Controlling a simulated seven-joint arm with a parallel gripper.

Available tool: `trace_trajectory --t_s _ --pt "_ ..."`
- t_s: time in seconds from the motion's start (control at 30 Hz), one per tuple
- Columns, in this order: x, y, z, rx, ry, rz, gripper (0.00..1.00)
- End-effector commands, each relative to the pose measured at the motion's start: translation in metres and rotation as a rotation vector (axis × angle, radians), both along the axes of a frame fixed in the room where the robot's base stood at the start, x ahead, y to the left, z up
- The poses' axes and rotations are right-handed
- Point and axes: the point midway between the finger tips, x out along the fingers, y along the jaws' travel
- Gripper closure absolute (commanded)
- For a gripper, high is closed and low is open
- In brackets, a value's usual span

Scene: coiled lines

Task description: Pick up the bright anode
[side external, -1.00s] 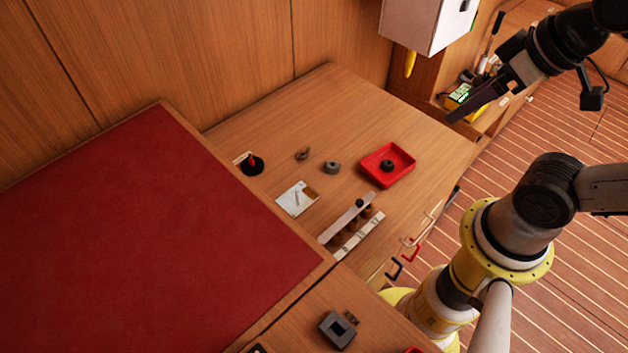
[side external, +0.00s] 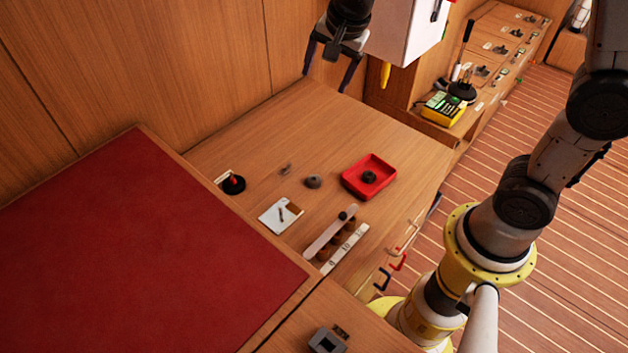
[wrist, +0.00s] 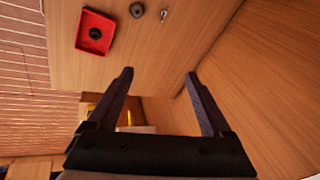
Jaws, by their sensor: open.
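No piece stands out as clearly bright, so I cannot tell for certain which is the anode. A grey round piece (side external: 313,182) lies on the wooden worktop and also shows in the wrist view (wrist: 137,10). A darker round piece (side external: 369,177) sits inside a red tray (side external: 346,184); in the wrist view it (wrist: 95,33) is near the top left. A small metal piece (side external: 285,169) lies left of the grey one. My gripper (side external: 327,80) is open and empty, high over the worktop's back edge, apart from all these pieces. Its fingers spread wide in the wrist view (wrist: 159,76).
A white box (side external: 405,35) hangs by the wall near my gripper. A white card (side external: 280,216), a black round base with a red part (side external: 233,184), and a numbered strip (side external: 343,248) lie on the worktop. The worktop's back is clear.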

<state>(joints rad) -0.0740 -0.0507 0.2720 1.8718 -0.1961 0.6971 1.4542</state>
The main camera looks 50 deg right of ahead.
Motion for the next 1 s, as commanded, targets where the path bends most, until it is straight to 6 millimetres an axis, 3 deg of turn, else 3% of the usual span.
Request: trace_trajectory --t_s 0.03,0.1,0.2,0.4,0.67,1.0 --pt "0.014 0.004 -0.025 0.005 0.039 -0.027 0.17" --pt "0.03 0.008 -0.056 0.006 0.085 -0.059 0.17" --pt "0.042 0.015 -0.1 -0.004 0.155 -0.069 0.17" --pt "0.039 0.023 -0.166 -0.031 0.282 -0.042 0.17" --pt "0.032 0.023 -0.199 -0.041 0.325 -0.032 0.17" --pt "0.034 0.014 -0.257 -0.039 0.322 -0.033 0.17"
